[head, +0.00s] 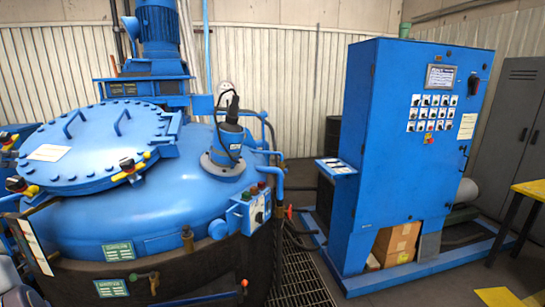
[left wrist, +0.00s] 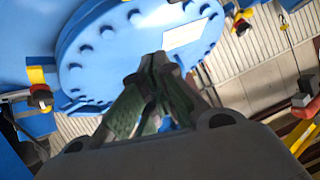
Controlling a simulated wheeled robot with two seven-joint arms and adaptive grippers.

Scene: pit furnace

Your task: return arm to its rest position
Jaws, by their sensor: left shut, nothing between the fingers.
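My left gripper (left wrist: 165,65) shows in the left wrist view with its dark fingers together and nothing between them. Behind the fingertips is the round blue lid (left wrist: 105,48) of the pit furnace, with bolts around its rim and a white label. I cannot tell the exact gap between fingers and lid; nothing appears held. In the head view the furnace (head: 165,210) stands at left with its lid (head: 95,160) lying closed on top. Part of my left arm seems to show at the bottom left corner. My right gripper is in neither view.
Yellow-handled clamps (head: 130,168) stand out at the lid's edge. A small control box (head: 255,208) is on the furnace's right side. A tall blue control cabinet (head: 375,170) stands at right, with a cardboard box (head: 397,240) low in it. A floor grating (head: 300,275) lies between.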

